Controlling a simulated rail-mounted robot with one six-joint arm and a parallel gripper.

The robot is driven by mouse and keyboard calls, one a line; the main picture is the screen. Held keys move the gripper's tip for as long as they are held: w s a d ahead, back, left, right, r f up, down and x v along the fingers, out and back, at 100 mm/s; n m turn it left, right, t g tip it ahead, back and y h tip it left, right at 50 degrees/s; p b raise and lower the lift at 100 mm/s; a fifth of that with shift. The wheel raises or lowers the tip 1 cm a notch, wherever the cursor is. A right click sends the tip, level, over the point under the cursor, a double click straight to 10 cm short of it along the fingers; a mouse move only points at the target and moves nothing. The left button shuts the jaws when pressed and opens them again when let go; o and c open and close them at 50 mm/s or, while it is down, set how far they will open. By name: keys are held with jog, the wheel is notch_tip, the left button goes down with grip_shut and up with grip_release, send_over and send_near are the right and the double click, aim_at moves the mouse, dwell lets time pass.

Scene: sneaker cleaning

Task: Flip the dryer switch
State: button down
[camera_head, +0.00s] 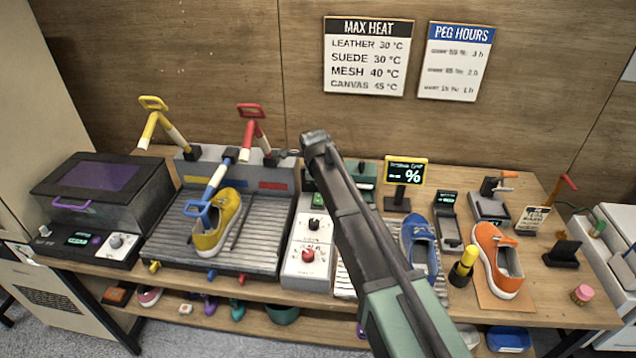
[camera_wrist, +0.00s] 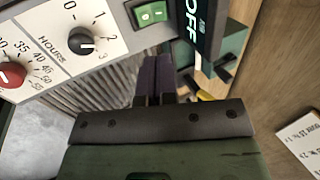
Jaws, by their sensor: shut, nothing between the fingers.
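The dryer's control panel (camera_head: 302,262) is a pale box with a black knob (camera_head: 315,224) and a red knob (camera_head: 308,255). In the wrist view the panel shows an HOURS dial with a black knob (camera_wrist: 81,42), the red dial knob (camera_wrist: 10,75) at the left edge, and a green rocker switch (camera_wrist: 151,13) at the top. A black display reading OFF (camera_wrist: 193,20) stands beside the switch. My gripper (camera_wrist: 158,66) is shut and empty, its dark fingertips just below the switch in the picture, with a visible gap. In the head view my arm hides part of the dryer.
A ribbed rack with a yellow sneaker (camera_head: 218,222) stands left of the panel. A blue shoe (camera_head: 420,245) and an orange shoe (camera_head: 497,260) are on the right. A percent display (camera_head: 406,172) stands behind them. Clamps with yellow and red handles rise at the back left.

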aim_at(320, 198)
jog(key=b+x, duration=0.9)
jog(key=x, duration=0.2)
jog(key=shift+f, duration=0.15)
